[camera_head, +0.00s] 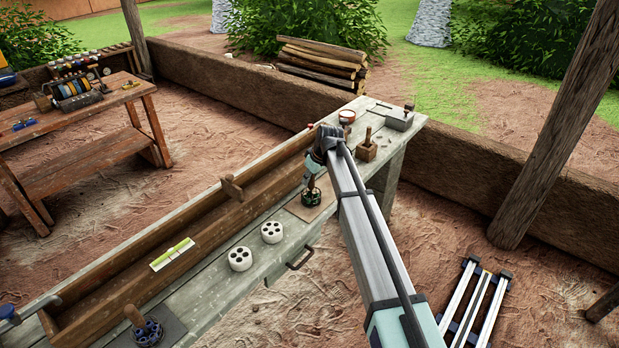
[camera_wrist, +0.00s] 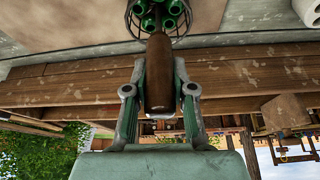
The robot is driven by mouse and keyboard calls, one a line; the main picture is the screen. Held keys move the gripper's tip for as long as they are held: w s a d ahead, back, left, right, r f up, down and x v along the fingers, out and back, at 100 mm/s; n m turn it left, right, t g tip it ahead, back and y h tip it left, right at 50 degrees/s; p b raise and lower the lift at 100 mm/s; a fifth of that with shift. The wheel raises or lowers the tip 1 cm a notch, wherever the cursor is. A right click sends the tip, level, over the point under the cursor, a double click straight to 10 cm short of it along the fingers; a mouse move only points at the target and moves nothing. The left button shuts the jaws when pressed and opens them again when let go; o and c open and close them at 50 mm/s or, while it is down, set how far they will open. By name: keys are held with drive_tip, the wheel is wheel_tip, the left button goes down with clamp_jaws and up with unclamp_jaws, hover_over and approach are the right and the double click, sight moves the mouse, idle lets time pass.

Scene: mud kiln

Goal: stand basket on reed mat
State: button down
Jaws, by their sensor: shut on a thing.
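A dark wire basket (camera_head: 312,197) with green cylinders inside and an upright brown wooden handle is at my gripper, over a flat tan mat (camera_head: 295,209) on the long bench. The tan mat looks like the reed mat. My gripper (camera_head: 311,177) is shut on the handle. In the wrist view, the handle (camera_wrist: 160,65) is between my gripper's fingers (camera_wrist: 159,88), with the basket (camera_wrist: 160,14) beyond it. The basket looks upright. I cannot tell whether its base touches the mat or hangs slightly above it. My arm hides part of the bench behind it.
Two white holed blocks (camera_head: 255,246) stand left of the mat. A second, blue-filled basket (camera_head: 148,331) stands on a dark mat at the near left. A long wooden trough (camera_head: 120,290) runs behind. A wooden block (camera_head: 366,151) and grey box (camera_head: 400,120) are at the far end.

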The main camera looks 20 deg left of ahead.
drive_tip(key=c, duration=1)
unclamp_jaws()
